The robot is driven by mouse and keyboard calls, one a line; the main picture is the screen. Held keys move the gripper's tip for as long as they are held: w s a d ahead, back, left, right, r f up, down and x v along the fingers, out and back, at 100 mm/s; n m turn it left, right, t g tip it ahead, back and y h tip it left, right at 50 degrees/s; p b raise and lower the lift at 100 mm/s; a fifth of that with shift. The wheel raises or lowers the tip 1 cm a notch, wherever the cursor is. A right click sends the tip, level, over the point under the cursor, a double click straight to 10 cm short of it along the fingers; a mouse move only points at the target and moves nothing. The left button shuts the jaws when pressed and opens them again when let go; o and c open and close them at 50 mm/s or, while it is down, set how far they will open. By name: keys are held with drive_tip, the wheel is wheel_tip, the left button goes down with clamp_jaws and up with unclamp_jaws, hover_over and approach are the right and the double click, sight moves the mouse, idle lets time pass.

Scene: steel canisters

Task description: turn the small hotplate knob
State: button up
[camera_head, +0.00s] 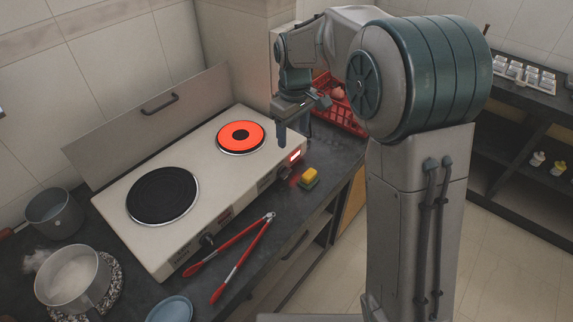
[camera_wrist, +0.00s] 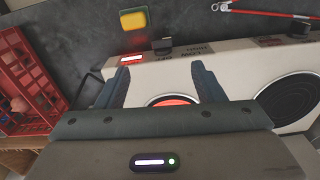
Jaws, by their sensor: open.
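The white hotplate unit (camera_head: 200,182) stands on the dark counter with its lid up behind it. Its small plate (camera_head: 240,137) glows orange-red; the large plate (camera_head: 162,196) is black. The small-plate knob (camera_head: 284,173) is a dark knob on the front panel beside a lit red indicator. In the wrist view the knob (camera_wrist: 162,46) lies just beyond my fingertips, roughly between them in line. My gripper (camera_head: 293,132) points down over the unit's right end, apart from the knob. In the wrist view my gripper (camera_wrist: 161,72) is open and empty, above the unit.
A yellow-green sponge (camera_head: 309,178) lies in front of the knob. Red tongs (camera_head: 237,252) lie along the front. A red crate (camera_head: 340,108) stands to the right. The large-plate knob (camera_head: 207,241) is farther left, with pots (camera_head: 72,275) beyond.

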drive_tip(key=w+a+f, duration=0.1)
drive_tip(key=a, duration=0.1)
approach(286, 173)
drive_tip(key=shift+n, duration=0.4)
wheel_tip(286, 173, down, 8)
drive_tip(key=shift+w+p, duration=0.2)
drive_tip(key=shift+p, duration=0.25)
drive_tip(key=shift+c, duration=0.3)
drive_tip(key=c, duration=0.9)
